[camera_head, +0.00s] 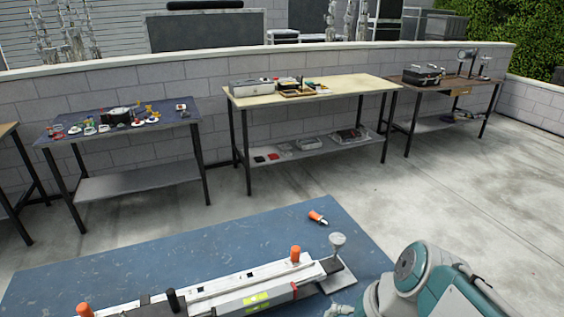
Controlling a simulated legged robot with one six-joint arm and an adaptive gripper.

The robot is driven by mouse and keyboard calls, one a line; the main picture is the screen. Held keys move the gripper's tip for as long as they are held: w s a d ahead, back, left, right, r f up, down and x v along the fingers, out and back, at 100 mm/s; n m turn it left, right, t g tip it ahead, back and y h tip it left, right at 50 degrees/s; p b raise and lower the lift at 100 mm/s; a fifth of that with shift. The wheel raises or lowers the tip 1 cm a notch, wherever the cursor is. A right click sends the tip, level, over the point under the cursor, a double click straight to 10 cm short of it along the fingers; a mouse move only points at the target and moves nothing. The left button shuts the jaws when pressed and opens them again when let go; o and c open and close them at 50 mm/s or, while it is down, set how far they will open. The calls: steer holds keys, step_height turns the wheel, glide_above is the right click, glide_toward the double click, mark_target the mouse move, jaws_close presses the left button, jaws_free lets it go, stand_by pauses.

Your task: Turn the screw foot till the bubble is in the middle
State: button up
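A long levelling fixture (210,292) lies across a blue-topped table (170,246) in the foreground. A spirit level with a yellow-green vial (256,298) lies along it; the bubble is too small to place. An orange knob (295,254) stands near its right end and another orange knob (85,310) at its left end. A round-headed silver screw (338,241) rises from a grey plate at the right end; I cannot tell which is the screw foot. My gripper (340,311) seems to show only as a grey part at the bottom edge, beside that plate; its fingers are not clear.
A black knob (173,300) stands up from the fixture. An orange-handled tool (317,217) lies loose behind it. Several workbenches with small items, such as the pale bench (345,90), stand along the block wall.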

steer(key=s+d+r+n+t+h, duration=0.1)
steer(key=d+r+n+t+h, duration=0.2)
steer(key=d+r, duration=0.1)
steer(key=shift+s+d+r+n+h, duration=0.15)
steer(key=shift+s+r+n+h, duration=0.05)
steer(key=shift+s+n+h, duration=0.2)
stand_by(0.9)
